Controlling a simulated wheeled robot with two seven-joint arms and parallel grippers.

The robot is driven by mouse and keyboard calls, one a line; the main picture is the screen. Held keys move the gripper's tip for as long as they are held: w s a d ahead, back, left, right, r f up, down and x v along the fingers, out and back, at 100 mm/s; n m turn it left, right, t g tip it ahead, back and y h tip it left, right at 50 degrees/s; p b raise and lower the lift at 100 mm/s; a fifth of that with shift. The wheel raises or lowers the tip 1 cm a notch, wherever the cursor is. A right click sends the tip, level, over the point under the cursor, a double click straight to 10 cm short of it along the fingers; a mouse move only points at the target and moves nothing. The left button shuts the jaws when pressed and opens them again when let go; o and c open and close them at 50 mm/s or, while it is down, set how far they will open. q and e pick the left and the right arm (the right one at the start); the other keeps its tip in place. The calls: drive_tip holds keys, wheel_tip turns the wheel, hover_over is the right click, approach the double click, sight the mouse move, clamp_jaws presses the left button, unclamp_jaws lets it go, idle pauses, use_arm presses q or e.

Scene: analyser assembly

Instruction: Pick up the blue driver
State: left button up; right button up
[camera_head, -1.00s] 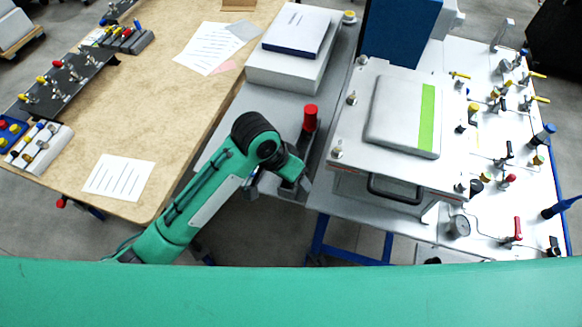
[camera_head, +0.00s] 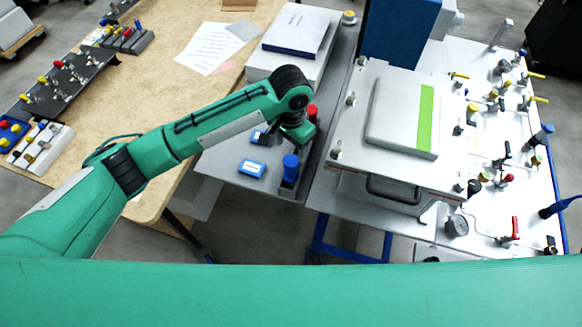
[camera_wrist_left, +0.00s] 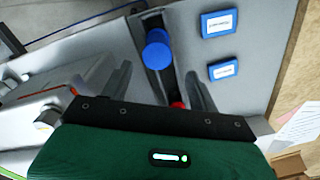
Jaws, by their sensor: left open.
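The blue driver (camera_head: 290,166) stands upright in a dark narrow holder on the grey table, with its blue round handle on top. In the left wrist view the blue driver (camera_wrist_left: 157,52) shows ahead of the fingers, apart from them. A red-handled driver (camera_head: 312,111) stands farther back in the same holder and is partly covered by my wrist. In the left wrist view the red driver (camera_wrist_left: 178,104) is partly hidden near the gripper. My left gripper (camera_wrist_left: 157,82) is open and empty, above the holder. In the head view its fingers are largely hidden under my wrist.
Two small blue-and-white boxes (camera_head: 252,168) lie left of the holder. A metal unit with a green stripe (camera_head: 345,120) stands on the right. A white box with a blue book (camera_head: 294,40) is behind. Papers lie on the wooden table (camera_head: 150,90).

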sight(291, 161)
use_arm(q)
wheel_tip(291, 161, down, 4)
drive_tip(key=shift+r+p, duration=0.1)
drive_tip(key=shift+p, duration=0.2)
drive_tip(key=shift+s+f+p, duration=0.15)
drive_tip(key=shift+f+p, duration=0.15)
drive_tip(key=shift+f, duration=0.05)
drive_tip(key=f, duration=0.1)
drive_tip(key=f+p, duration=0.1)
drive_tip(key=f, duration=0.1)
drive_tip(key=shift+s+f, duration=0.3)
drive_tip(key=shift+f+p, duration=0.3)
drive_tip(key=shift+f, duration=0.2)
drive_tip(key=shift+c, duration=0.2)
clamp_jaws()
drive_tip(key=shift+r, duration=0.1)
